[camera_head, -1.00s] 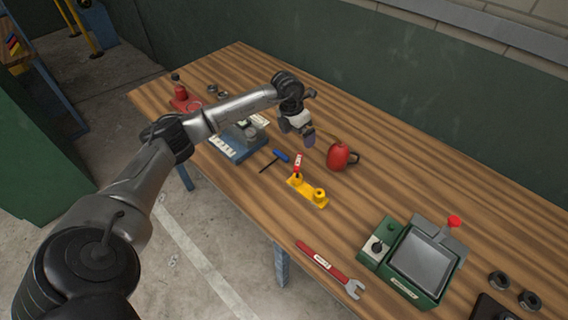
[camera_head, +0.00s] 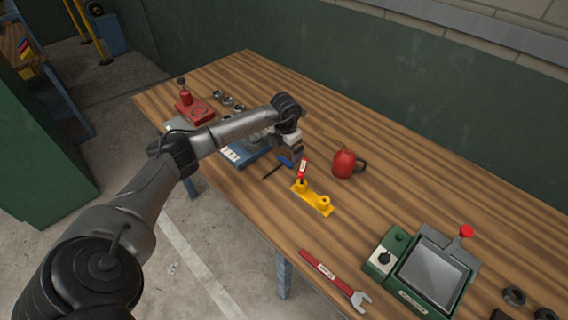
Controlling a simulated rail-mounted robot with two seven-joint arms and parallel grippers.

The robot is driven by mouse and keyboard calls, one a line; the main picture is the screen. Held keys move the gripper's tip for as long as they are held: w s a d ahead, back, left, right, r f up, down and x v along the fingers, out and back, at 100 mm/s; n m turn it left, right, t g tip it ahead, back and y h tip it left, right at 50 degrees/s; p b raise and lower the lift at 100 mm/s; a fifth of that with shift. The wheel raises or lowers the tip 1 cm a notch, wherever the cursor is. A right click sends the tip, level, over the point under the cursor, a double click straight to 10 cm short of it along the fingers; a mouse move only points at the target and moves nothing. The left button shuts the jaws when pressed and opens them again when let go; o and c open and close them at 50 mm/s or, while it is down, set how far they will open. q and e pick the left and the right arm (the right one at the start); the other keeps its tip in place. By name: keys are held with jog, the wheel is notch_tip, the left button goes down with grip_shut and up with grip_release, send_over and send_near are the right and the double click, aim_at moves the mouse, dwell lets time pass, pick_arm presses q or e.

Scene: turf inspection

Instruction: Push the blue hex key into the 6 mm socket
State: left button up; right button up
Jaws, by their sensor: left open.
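The blue hex key (camera_head: 285,161) lies on the wooden table, its blue handle toward the gripper and its dark shaft pointing toward the lower left. My left gripper (camera_head: 296,158) is just above or beside the blue handle and is open; I cannot tell whether it touches the key. A yellow block (camera_head: 312,198) with two raised posts sits to the right of the key. A red-handled piece (camera_head: 304,169) stands tilted at its left post. The 6 mm socket cannot be made out by its label. My right gripper is not in view.
A red can (camera_head: 343,163) stands behind the yellow block. A blue device (camera_head: 236,154) is partly hidden behind my left arm. A red wrench (camera_head: 334,279) lies at the front edge, and a green box with a screen (camera_head: 430,270) stands at the right. Bare table lies behind the can.

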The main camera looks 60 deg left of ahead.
aim_at(285, 160)
pick_arm(q)
jog(key=shift+s+a+f+b, duration=0.1)
jog(key=shift+f+b, duration=0.4)
jog(key=shift+f, duration=2.15)
jog(key=c, duration=0.9)
